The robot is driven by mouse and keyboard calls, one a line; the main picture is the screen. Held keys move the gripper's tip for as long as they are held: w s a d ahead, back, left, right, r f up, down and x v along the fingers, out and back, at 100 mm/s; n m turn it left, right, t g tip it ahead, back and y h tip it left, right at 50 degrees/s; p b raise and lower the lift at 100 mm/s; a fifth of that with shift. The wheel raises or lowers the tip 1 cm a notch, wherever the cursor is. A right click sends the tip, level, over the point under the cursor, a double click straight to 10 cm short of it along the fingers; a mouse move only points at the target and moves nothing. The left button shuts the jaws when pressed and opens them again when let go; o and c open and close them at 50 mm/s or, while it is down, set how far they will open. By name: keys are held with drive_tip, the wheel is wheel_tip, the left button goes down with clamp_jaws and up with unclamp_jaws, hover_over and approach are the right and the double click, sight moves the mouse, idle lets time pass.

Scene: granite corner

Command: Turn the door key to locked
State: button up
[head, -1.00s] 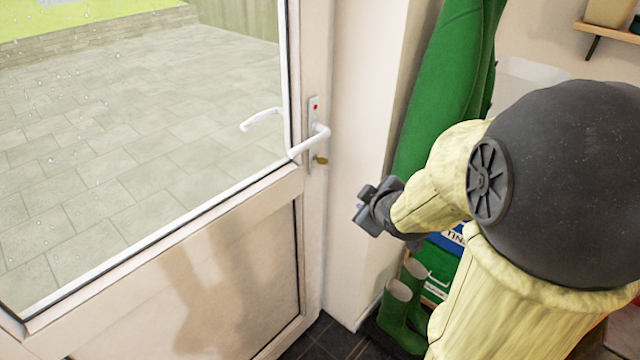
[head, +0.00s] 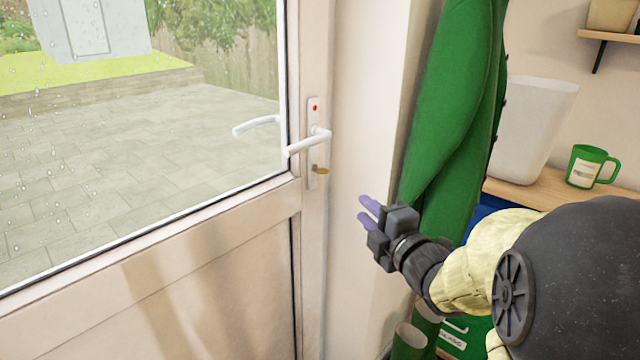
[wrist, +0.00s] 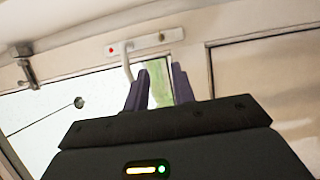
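The white door has a handle plate (head: 313,120) with a red dot near its top and a white lever handle (head: 308,143). A small brass key (head: 321,171) sits in the plate below the lever. The key's exact angle is too small to tell. My gripper (head: 367,212) is right of and below the key, apart from it, with its purple fingers pointing up and left. In the wrist view the two fingers (wrist: 160,76) stand apart with nothing between them. The plate (wrist: 145,42), lever (wrist: 128,62) and key (wrist: 162,37) show beyond the fingertips.
A green coat (head: 450,110) hangs right of the door frame, just behind my gripper. A white bin (head: 530,130) and a green mug (head: 590,167) stand on a wooden shelf at the right. The space between my gripper and the key looks clear.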

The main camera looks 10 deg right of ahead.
drive_tip(key=shift+w+r, duration=0.1)
drive_tip(key=p, duration=0.9)
approach(326, 173)
drive_tip(key=x, duration=0.9)
drive_tip(key=shift+w+a, duration=0.1)
drive_tip(key=shift+w, duration=0.15)
clamp_jaws()
